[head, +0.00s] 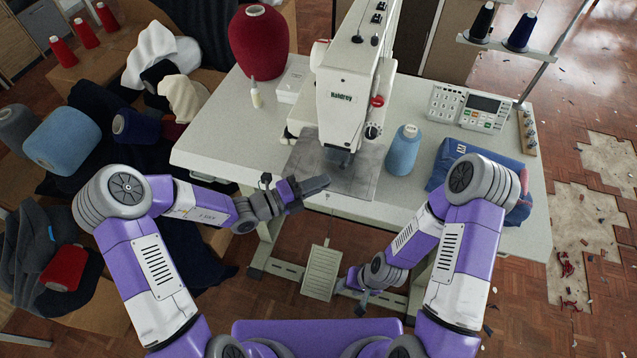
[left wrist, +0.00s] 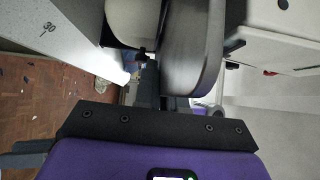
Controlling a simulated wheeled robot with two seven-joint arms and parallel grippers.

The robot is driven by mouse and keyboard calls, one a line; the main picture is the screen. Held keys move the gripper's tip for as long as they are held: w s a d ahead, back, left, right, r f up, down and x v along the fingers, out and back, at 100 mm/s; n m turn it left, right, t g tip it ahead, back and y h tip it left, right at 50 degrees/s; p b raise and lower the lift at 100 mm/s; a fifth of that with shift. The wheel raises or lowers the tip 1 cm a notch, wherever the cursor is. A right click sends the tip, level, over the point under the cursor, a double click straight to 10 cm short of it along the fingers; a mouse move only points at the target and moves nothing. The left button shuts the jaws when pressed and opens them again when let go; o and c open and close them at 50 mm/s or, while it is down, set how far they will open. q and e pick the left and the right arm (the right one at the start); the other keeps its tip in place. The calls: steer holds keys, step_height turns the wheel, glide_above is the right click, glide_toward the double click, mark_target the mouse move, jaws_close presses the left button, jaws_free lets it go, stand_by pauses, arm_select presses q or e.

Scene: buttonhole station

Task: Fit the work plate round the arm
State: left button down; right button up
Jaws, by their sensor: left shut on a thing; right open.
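The work plate (head: 358,178) is a flat grey sheet at the front of the white buttonhole machine (head: 345,95), under its head and over the table edge. My left gripper (head: 318,186) is shut on the front left edge of the plate. The machine's arm is mostly hidden under the head and plate, so I cannot tell how closely the plate sits round it. In the left wrist view a dark grey rounded piece (left wrist: 190,55) fills the middle, and I cannot tell its contact. My right gripper (head: 360,292) is open and empty, low in front of the table.
A blue thread cone (head: 403,150) stands just right of the plate. A control panel (head: 468,107) and folded blue cloth (head: 445,165) are further right. A small bottle (head: 256,94) and a big red cone (head: 258,42) are at left. A pedal (head: 322,272) is below. The table's left front (head: 215,150) is clear.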

arm_select(q)
steer(key=shift+p, duration=0.4)
stand_by(0.3)
steer(key=c, duration=1.2)
jaws_free()
steer(key=shift+o, duration=0.3)
steer(key=shift+f, duration=0.15)
steer(key=p+v, duration=0.1)
steer(key=v, duration=0.6)
steer(key=shift+a+p, duration=0.3)
steer(key=shift+s, duration=0.15)
